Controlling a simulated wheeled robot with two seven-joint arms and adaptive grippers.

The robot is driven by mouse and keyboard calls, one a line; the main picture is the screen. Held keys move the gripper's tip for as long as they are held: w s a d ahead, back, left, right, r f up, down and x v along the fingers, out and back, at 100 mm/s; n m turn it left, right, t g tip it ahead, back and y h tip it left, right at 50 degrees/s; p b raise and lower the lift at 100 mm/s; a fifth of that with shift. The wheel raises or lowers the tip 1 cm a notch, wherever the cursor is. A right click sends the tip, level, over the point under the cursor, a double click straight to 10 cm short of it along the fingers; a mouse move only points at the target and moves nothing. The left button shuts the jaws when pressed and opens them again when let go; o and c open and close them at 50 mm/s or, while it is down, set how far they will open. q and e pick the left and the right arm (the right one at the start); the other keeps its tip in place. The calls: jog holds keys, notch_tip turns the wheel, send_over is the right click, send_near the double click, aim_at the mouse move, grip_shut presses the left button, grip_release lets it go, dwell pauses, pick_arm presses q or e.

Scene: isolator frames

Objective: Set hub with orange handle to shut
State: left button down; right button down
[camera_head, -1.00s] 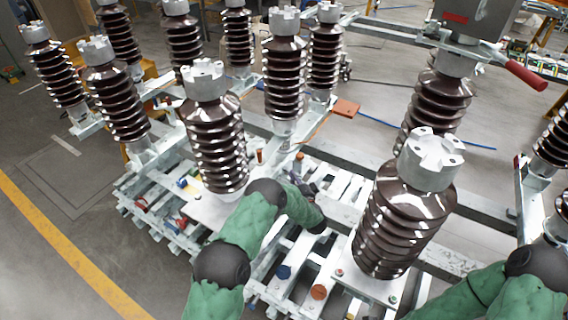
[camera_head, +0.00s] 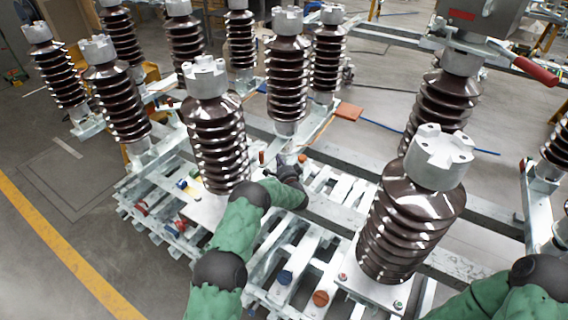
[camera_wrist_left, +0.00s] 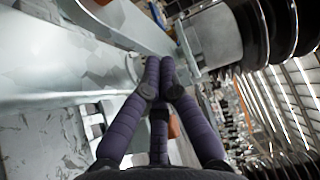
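My left gripper (camera_head: 290,168) reaches in past the large brown insulator to the metal frame near the middle of the head view. In the left wrist view, its purple fingers (camera_wrist_left: 162,66) come together at the tips, in front of a pale metal part, with nothing visible between them. A small orange piece (camera_head: 262,158) stands left of the gripper, and another orange bit (camera_head: 301,158) shows just beside it. An orange patch (camera_wrist_left: 173,128) shows behind the fingers in the left wrist view. I cannot tell which of these is the hub's handle. My right gripper is out of view.
Tall brown insulators (camera_head: 215,140) and (camera_head: 410,220) stand on both sides of my left forearm. A red-handled lever (camera_head: 535,70) is at the upper right. An orange cap (camera_head: 320,297) and a blue cap (camera_head: 284,277) sit on the slatted frame near the front.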

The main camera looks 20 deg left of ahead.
aim_at(268, 157)
pick_arm(q)
jog(key=shift+a, duration=0.1)
jog(key=a, duration=0.3)
jog(key=a+b, duration=0.1)
jog(key=a, duration=0.1)
jog(key=shift+s, duration=0.25)
